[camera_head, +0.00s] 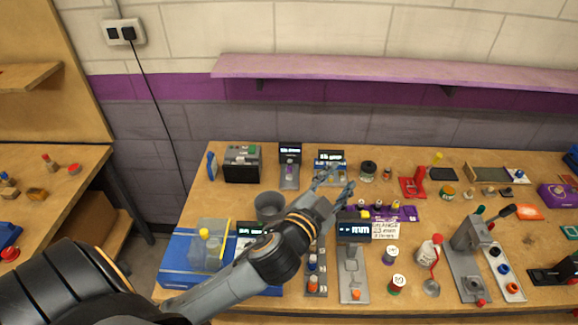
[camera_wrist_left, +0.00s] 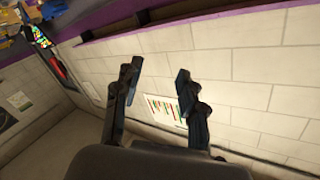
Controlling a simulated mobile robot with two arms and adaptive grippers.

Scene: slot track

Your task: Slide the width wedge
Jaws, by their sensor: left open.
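I cannot tell for sure which piece is the width wedge. One grey track (camera_head: 289,183) with a small display at its back carries a purple piece. A larger grey track (camera_head: 347,285) at the front has a lit display (camera_head: 353,229), a small grey block on it and an orange piece (camera_head: 356,295) near its front end. My left gripper (camera_head: 336,183) is open and empty over the middle of the bench, between these two tracks in the picture. My right gripper is not in view.
The wooden bench (camera_head: 220,200) is crowded. A grey bowl (camera_head: 268,206), a blue tray (camera_head: 178,262) with clear containers, a purple rack (camera_head: 404,213), a red-spouted bottle (camera_head: 428,250) and a grey press (camera_head: 470,235) stand around. A purple shelf (camera_head: 400,70) runs along the wall.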

